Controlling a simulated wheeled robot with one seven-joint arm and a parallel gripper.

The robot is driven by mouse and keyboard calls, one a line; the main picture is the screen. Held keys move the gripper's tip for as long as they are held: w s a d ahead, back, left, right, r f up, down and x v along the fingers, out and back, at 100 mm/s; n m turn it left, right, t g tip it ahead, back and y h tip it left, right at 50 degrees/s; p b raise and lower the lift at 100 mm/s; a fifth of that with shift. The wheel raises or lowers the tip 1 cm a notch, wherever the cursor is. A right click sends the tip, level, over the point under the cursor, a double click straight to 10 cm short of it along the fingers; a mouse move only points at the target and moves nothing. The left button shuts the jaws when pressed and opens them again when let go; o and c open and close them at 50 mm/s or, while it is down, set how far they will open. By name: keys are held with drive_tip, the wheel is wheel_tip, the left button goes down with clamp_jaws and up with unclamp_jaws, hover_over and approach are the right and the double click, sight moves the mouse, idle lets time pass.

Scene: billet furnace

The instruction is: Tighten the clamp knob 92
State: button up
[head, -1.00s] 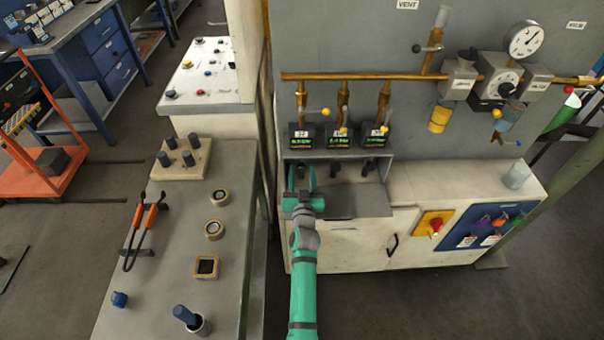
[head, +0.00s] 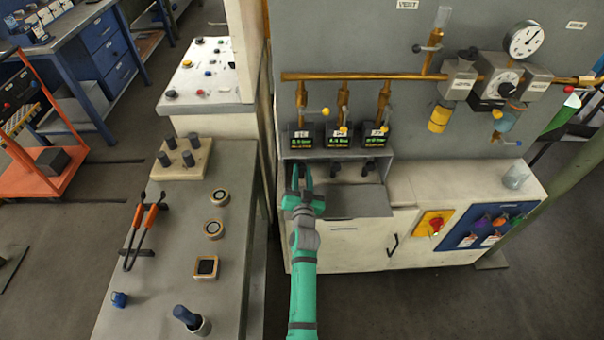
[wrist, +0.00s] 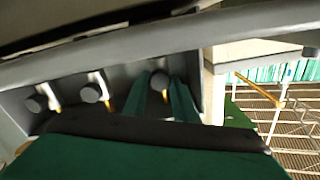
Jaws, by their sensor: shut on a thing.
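My gripper (head: 301,178) reaches into the open bay under three small green-lit displays, at its left end. In the wrist view its two green fingers (wrist: 165,96) are shut around a round grey clamp knob (wrist: 158,82), the rightmost of three there. In the head view this knob is hidden by the gripper. The other two knobs show free in the head view, the middle one (head: 335,169) and the right one (head: 369,167). The left display (head: 301,139) stands above the held knob; its label is too small to read surely.
A grey shelf (head: 355,203) juts out below the knobs, close to the right of my gripper. Brass pipes with yellow-tipped valves (head: 384,100) hang above the displays. A grey bench (head: 170,275) with tongs stands on the left.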

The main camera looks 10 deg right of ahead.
drive_tip(key=o, duration=1.1)
drive_tip(key=shift+c, duration=0.2)
drive_tip(key=shift+s, duration=0.1)
drive_tip(key=s, duration=0.3)
drive_tip(key=s+a, duration=0.1)
drive_tip(key=s, duration=0.3)
drive_tip(key=s+a, duration=0.1)
drive_tip(key=s, duration=0.2)
drive_tip(key=shift+s+a, duration=0.1)
drive_tip(key=shift+s, duration=0.15)
